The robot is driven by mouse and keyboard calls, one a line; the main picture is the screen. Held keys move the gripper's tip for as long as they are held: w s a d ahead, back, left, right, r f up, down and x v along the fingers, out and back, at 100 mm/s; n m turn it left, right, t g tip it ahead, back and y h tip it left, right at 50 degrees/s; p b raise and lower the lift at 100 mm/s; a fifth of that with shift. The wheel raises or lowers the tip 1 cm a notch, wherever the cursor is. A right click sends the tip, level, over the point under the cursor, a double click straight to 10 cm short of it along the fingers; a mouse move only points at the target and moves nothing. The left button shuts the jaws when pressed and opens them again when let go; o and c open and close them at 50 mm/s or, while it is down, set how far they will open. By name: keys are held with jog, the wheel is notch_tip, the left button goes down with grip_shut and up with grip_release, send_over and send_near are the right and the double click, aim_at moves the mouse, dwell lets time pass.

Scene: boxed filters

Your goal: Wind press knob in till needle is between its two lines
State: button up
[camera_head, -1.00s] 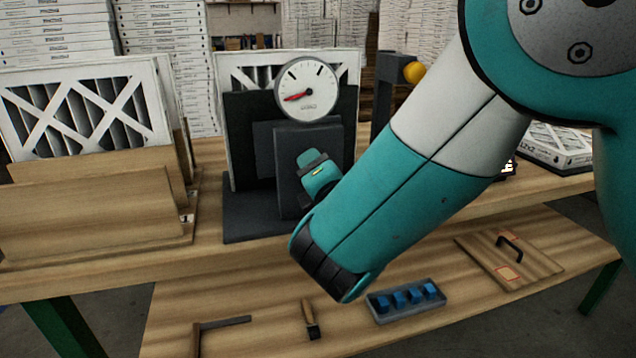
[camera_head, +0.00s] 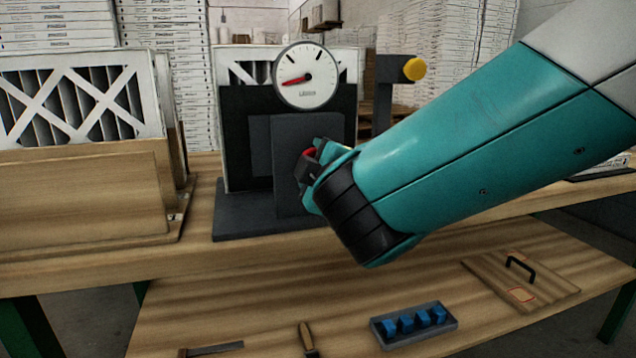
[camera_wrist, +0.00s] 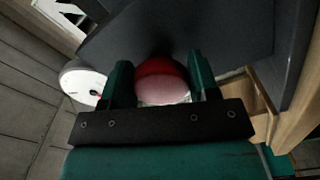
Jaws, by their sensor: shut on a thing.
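The press (camera_head: 294,150) is a dark grey block stand on the bench, with a framed filter (camera_head: 237,72) behind its plates. Its round white gauge (camera_head: 306,76) sits on top; the red needle points left and slightly down. The red knob (camera_wrist: 162,80) lies between both fingers in the wrist view, against the dark press face. My gripper (camera_wrist: 160,86) is shut on it. In the head view my gripper (camera_head: 312,162) is at the press's right front, and the knob is mostly hidden.
A wooden rack (camera_head: 80,205) with framed filters stands at the left. A post with a yellow knob (camera_head: 414,68) stands right of the press. The lower shelf holds a tray of blue pieces (camera_head: 413,324), a board with a black handle (camera_head: 520,280) and hand tools.

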jog(key=m+b, duration=0.3)
jog(key=f+m+b, duration=0.1)
jog(key=m+b, duration=0.2)
jog(key=b, duration=0.1)
jog(key=shift+s+a, duration=0.1)
jog(key=m+b, duration=0.3)
jog(key=m, duration=0.1)
jog(key=shift+r+b, duration=0.15)
jog(key=shift+b, duration=0.15)
jog(key=shift+a, duration=0.1)
jog(key=o, duration=0.9)
jog(key=shift+r, duration=0.15)
jog(key=shift+s, duration=0.15)
jog(key=v, duration=1.7)
jog(key=shift+b, duration=0.4)
jog(key=shift+r, duration=0.1)
